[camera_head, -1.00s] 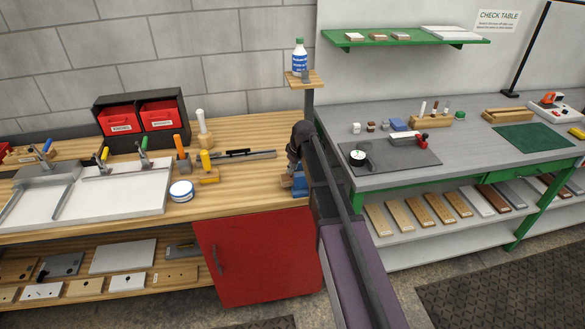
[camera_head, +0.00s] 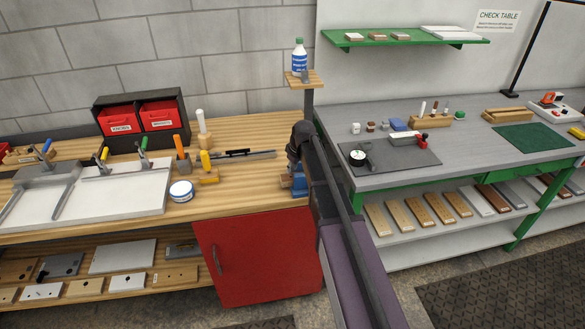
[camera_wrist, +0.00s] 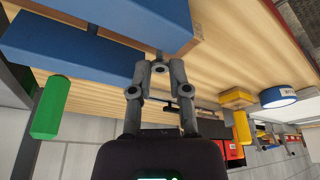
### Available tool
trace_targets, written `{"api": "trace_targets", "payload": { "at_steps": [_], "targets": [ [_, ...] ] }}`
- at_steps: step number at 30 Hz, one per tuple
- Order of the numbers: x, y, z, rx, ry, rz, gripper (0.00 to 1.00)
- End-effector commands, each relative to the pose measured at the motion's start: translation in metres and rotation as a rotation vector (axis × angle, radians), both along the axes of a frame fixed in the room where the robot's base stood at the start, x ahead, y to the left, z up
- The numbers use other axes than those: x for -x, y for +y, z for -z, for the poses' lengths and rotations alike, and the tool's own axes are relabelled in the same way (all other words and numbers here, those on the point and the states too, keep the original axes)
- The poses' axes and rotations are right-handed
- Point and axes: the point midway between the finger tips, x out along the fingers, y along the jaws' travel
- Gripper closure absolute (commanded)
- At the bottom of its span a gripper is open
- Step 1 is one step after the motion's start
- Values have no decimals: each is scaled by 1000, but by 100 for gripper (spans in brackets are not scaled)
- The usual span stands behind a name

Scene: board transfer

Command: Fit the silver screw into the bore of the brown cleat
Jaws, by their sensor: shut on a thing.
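My gripper (camera_wrist: 160,66) shows in the wrist view with its two grey fingers closed in at the tips. A small silvery piece between the tips looks like the silver screw (camera_wrist: 160,69); most of it is hidden by the fingers. The fingertips are close to the blue vise (camera_wrist: 85,60). A brown face (camera_wrist: 196,42) shows at the end of the upper blue block; I cannot tell whether it is the cleat, and no bore is visible. In the head view my wrist hangs over the blue vise (camera_head: 299,184), and the fingertips are hidden.
A grey check table (camera_head: 470,155) stands to the right.

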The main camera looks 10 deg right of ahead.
Motion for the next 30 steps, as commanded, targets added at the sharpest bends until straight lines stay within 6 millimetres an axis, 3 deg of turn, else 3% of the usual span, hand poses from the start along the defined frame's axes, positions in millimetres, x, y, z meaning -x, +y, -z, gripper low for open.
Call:
{"api": "trace_targets", "payload": {
  "at_steps": [30],
  "targets": [
    [0, 0, 13, 0, 0, 1, 100]
  ]
}}
